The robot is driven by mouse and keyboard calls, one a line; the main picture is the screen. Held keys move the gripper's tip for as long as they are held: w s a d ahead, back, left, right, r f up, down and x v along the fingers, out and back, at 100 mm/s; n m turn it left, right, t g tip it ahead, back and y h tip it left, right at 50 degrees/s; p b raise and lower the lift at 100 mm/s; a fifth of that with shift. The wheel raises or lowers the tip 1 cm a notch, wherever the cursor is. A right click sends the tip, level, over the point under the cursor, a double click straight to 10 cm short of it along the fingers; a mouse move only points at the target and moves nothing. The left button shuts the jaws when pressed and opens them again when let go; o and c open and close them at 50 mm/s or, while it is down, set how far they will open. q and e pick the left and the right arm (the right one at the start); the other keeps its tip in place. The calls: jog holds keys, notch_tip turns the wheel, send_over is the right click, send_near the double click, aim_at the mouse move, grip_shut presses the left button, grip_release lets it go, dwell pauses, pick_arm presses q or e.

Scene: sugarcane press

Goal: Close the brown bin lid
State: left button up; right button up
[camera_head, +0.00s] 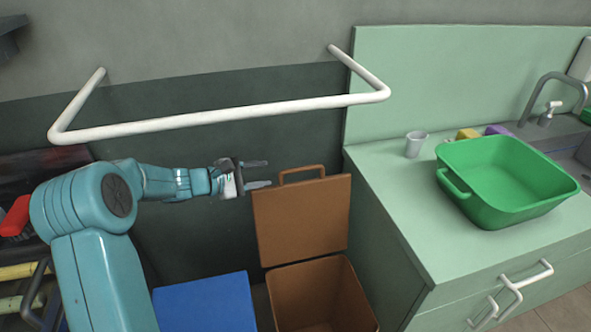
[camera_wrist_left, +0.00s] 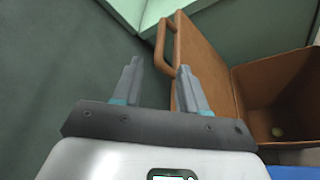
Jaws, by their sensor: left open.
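The brown bin (camera_head: 318,296) stands on the floor beside the green counter. Its lid (camera_head: 302,218) is raised upright at the back, with a brown loop handle (camera_head: 301,172) on its top edge. My left gripper (camera_head: 268,173) is open and empty, just left of the lid's upper left corner and the handle. In the left wrist view, my open fingers (camera_wrist_left: 158,82) point toward the wall, with the handle (camera_wrist_left: 165,45) and lid (camera_wrist_left: 197,60) just beyond and to the right. The open bin (camera_wrist_left: 275,95) shows a small round thing inside. My right gripper is not in view.
A blue lid or box (camera_head: 205,302) stands left of the brown bin. A white rail (camera_head: 220,117) runs along the wall above. The counter (camera_head: 400,190) at right holds a green basin (camera_head: 505,180) and a cup (camera_head: 415,144).

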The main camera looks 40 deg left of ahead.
aim_at(297, 170)
pick_arm(q)
jog(key=p+x, duration=0.1)
jog(key=x, duration=1.1)
jog(key=shift+d, duration=0.2)
grip_shut()
